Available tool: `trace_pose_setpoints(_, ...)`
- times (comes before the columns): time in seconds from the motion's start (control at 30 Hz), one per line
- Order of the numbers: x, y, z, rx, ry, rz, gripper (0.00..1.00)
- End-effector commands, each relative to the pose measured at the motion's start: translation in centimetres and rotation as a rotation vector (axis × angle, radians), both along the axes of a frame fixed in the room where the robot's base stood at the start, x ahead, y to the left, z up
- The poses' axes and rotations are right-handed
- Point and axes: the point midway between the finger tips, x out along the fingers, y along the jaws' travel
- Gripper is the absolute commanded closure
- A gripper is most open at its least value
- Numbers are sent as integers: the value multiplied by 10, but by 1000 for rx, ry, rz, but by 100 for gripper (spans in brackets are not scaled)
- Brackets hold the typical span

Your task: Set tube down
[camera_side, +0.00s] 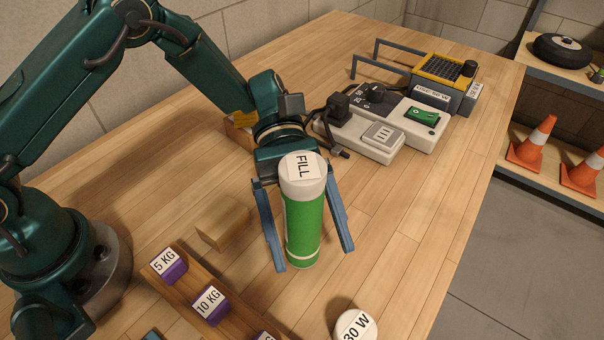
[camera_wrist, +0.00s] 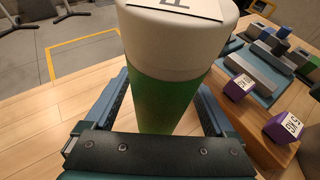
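The green tube (camera_side: 304,228) with a white cap labelled FILL stands upright, its base appearing to rest on the wooden bench (camera_side: 400,235). My gripper (camera_side: 314,258) is low around it, with one blue finger on each side. The fingers are spread, and gaps show between them and the tube in the side view. In the wrist view the tube (camera_wrist: 165,105) stands between the two fingers, its cap near the top edge. The far side of the tube is hidden.
A wooden rack (camera_side: 178,288) with purple weights lies at the front left, beside a wooden block (camera_side: 223,221). A white round item labelled 30 W (camera_side: 355,325) is at the front. A power strip (camera_side: 360,138) and a yellow-topped box (camera_side: 447,80) stand behind. Bench right of the tube is clear.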

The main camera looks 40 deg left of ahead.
Motion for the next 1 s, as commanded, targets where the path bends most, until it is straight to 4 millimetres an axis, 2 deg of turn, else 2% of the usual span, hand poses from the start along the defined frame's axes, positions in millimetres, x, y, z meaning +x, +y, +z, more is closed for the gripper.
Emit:
trace_pose_setpoints(0.23, 6, 6, 6, -1, -2, 3, 11)
trace_pose_setpoints(0.67, 51, 69, 37, -1, -4, 4, 11)
trace_pose_setpoints(1.0, 64, 88, 47, -1, -1, 0, 11)
